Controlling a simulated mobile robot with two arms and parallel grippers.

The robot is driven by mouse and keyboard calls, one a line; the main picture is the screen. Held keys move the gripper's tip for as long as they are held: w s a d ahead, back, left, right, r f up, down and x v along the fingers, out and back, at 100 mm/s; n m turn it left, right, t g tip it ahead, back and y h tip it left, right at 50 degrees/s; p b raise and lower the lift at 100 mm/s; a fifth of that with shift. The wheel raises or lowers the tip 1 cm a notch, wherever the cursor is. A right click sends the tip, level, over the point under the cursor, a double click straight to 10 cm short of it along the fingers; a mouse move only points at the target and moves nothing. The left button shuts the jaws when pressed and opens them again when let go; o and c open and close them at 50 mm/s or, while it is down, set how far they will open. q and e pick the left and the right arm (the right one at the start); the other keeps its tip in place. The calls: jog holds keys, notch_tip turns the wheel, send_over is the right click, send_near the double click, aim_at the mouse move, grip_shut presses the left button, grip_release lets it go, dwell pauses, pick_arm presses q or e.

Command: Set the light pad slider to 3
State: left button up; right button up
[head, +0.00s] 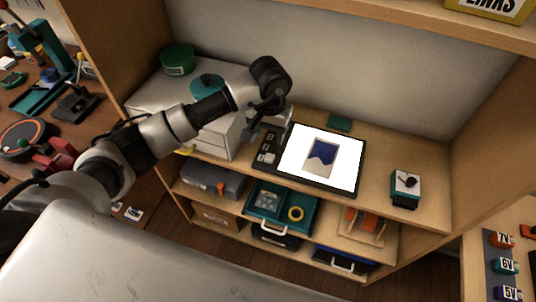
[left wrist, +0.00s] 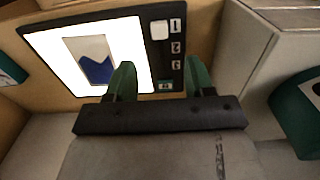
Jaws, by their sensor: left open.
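The light pad (head: 293,152) is a glowing white panel in a black frame on the shelf top, with a blue-and-beige picture on it. In the left wrist view the pad (left wrist: 128,40) shows a black side strip with labels 1, 2 and 3. The white slider knob (left wrist: 159,29) sits beside label 1, at the far end from label 3. My left gripper (head: 262,130) is above the strip's back end in the head view. Its green fingertips (left wrist: 160,78) are open with nothing between them, either side of the strip's lower end in the wrist picture. My right gripper is out of view.
A pale drawer cabinet (head: 217,138) stands close left of the pad, with a teal round container (head: 207,86) and a green tin (head: 177,60) on top. Bare shelf lies between pad and dial box.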

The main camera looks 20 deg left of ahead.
aim_at(270, 156)
pick_arm(q)
notch_tip(270, 156, down, 3)
jog(key=shift+w+d+f+p, duration=0.1)
jog(key=shift+w+d+p, duration=0.05)
jog(key=shift+p, duration=0.25)
notch_tip(270, 156, down, 5)
jog(key=shift+f+p, duration=0.2)
jog(key=shift+p, duration=0.3)
jog(key=shift+f, duration=0.6)
jog(key=c, duration=0.4)
grip_shut()
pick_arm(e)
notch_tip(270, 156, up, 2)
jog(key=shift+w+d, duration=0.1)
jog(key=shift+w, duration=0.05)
